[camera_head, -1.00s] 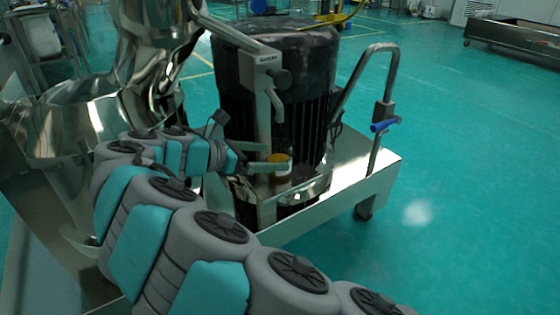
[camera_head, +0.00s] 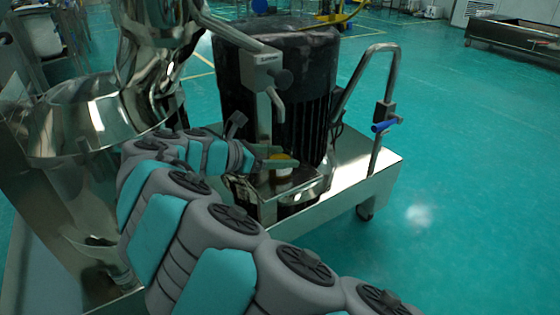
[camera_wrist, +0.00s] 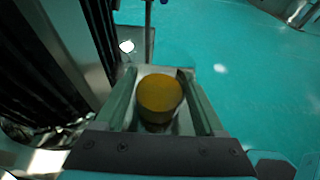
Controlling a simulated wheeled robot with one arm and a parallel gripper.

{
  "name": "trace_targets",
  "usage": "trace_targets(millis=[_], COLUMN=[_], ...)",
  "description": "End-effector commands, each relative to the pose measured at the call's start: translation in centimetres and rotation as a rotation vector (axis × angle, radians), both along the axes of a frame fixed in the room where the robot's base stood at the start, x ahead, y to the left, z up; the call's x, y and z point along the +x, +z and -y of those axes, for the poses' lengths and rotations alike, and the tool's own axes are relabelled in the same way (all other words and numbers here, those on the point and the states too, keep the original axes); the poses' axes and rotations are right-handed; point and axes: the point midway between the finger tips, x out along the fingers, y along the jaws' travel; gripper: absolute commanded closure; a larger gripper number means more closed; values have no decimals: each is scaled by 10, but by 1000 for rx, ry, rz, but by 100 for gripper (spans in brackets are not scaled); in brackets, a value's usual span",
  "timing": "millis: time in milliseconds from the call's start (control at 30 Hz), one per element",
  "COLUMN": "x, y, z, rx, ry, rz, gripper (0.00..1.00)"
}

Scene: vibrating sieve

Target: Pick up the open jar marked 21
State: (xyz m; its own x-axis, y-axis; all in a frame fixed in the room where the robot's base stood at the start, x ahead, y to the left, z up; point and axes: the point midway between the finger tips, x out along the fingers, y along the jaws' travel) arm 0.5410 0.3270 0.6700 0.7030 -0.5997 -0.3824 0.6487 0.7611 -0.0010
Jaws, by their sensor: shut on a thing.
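A small jar (camera_head: 281,171) with a yellow-orange top or filling shows at my gripper (camera_head: 280,160), in front of the large dark motor. In the wrist view the jar (camera_wrist: 160,96) is between the two fingers of my gripper (camera_wrist: 161,98), its round yellow face towards the camera. The fingers are shut on its sides. I cannot read a number on it, and its lower part is mostly hidden. I cannot tell whether its base touches the steel surface below.
The dark ribbed motor (camera_head: 285,85) stands close behind my gripper on a steel wheeled platform (camera_head: 365,165). A bent steel handle (camera_head: 345,90) with a blue-tipped lever rises to the right. A steel vessel (camera_head: 80,125) is at left.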

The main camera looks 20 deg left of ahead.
Motion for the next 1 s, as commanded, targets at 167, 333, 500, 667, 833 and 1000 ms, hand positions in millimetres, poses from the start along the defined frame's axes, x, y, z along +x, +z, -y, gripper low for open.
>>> trace_targets(millis=[167, 333, 500, 667, 833, 1000], x=[0, 0, 0, 0, 0, -18], y=[0, 0, 0, 6, 24, 38], z=[0, 0, 0, 0, 0, -5], rx=[0, 0, 0, 1, 4, 1], ry=[0, 0, 0, 0, -1, 3], rz=[0, 0, 0, 1, 1, 2], gripper=[75, 94, 98, 98, 98, 98])
